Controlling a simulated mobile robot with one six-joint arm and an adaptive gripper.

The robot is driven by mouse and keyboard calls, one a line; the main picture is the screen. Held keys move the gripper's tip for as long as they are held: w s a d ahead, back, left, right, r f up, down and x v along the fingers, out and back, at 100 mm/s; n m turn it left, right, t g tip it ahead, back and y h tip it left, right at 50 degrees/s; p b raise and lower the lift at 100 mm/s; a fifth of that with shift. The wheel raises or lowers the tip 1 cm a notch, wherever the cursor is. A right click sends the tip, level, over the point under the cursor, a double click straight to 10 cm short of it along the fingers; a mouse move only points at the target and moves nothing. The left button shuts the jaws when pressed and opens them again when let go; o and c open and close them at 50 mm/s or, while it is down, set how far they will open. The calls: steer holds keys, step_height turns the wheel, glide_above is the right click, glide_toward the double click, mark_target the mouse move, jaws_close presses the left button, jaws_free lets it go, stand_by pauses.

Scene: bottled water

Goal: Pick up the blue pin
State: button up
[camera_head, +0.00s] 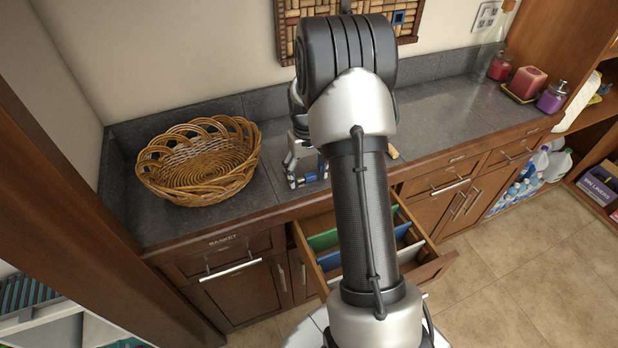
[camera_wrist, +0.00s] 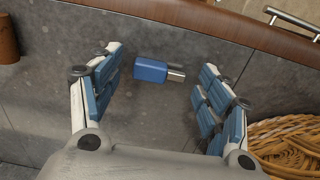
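The blue pin (camera_wrist: 151,70) looks like a small blue block with a short metal end, much like a USB stick. It lies on the grey stone counter in the wrist view, with its metal end pointing right. My gripper (camera_wrist: 161,64) is open, with one blue-padded finger on each side of the pin and a gap to both. In the head view my gripper (camera_head: 308,177) is low over the counter near its front edge. Blue shows between the fingers there, but I cannot tell pin from finger pads.
A wicker basket (camera_head: 203,162) stands left of my gripper, and its rim shows at right in the wrist view (camera_wrist: 288,145). An open drawer (camera_head: 428,259) juts out below the counter.

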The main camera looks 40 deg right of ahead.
steer(key=c, duration=0.9)
steer(key=shift+r, duration=0.1)
